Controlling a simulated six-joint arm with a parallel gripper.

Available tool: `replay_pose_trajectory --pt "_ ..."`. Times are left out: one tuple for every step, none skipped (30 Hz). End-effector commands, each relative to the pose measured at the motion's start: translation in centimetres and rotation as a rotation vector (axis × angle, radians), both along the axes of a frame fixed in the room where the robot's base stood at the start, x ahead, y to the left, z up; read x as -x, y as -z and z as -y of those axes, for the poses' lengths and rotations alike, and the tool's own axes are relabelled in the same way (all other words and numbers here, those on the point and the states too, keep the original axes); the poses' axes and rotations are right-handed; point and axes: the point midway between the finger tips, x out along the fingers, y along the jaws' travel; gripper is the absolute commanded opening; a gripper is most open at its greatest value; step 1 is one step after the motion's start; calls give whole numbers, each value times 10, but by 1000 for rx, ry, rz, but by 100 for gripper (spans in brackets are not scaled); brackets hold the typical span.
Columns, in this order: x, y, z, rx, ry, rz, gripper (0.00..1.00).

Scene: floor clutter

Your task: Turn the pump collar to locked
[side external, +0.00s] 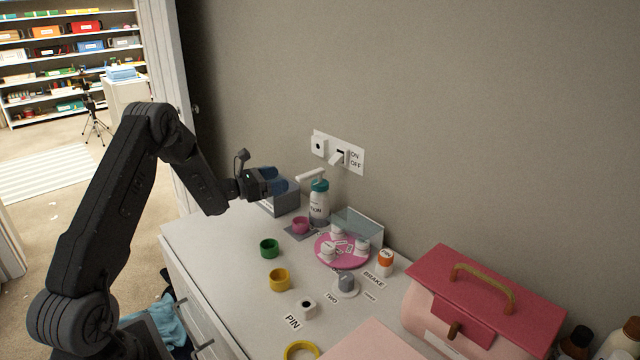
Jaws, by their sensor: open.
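The pump bottle (317,212) stands upright near the wall at the back of the white counter. Its body is white with a partly readable label. Its teal pump collar (320,185) sits at the top, below a white pump head (311,174) whose spout points left. I cannot read any lock mark on the collar. My gripper (284,184) is open and roughly level, just left of the bottle at about collar height. No object shows between its fingers. It appears apart from the collar, though depth is hard to judge.
A grey box (284,204) stands below my gripper. A wall switch plate (355,159) is above the bottle. A pink round tray (343,262) with white pieces, green (269,248) and yellow (279,280) rings, and a pink chest (470,315) stand nearer. The counter's left part is fairly clear.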

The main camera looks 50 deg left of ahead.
Motion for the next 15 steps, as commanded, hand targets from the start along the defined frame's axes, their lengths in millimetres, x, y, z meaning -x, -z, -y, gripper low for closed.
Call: replay_pose_trajectory --pt "0 18 0 2 0 -4 81" --pt "0 25 0 1 1 -2 81" --pt "-1 32 0 0 2 0 81" --pt "-1 36 0 -1 2 0 81" --pt "-1 39 1 -1 2 0 81" --pt "-1 42 1 -3 2 1 81" --pt "-2 43 1 -4 3 2 81" --pt "-4 43 2 -4 3 3 81" --pt "-7 43 3 -5 4 3 81" --pt "-10 43 3 -5 4 3 81" --pt "-13 43 4 -4 4 3 81" --pt "-19 43 6 -4 5 3 81" --pt "-23 43 8 -5 6 2 81" --pt "-29 43 9 -5 7 3 81" --pt "-36 43 11 -5 6 3 81"
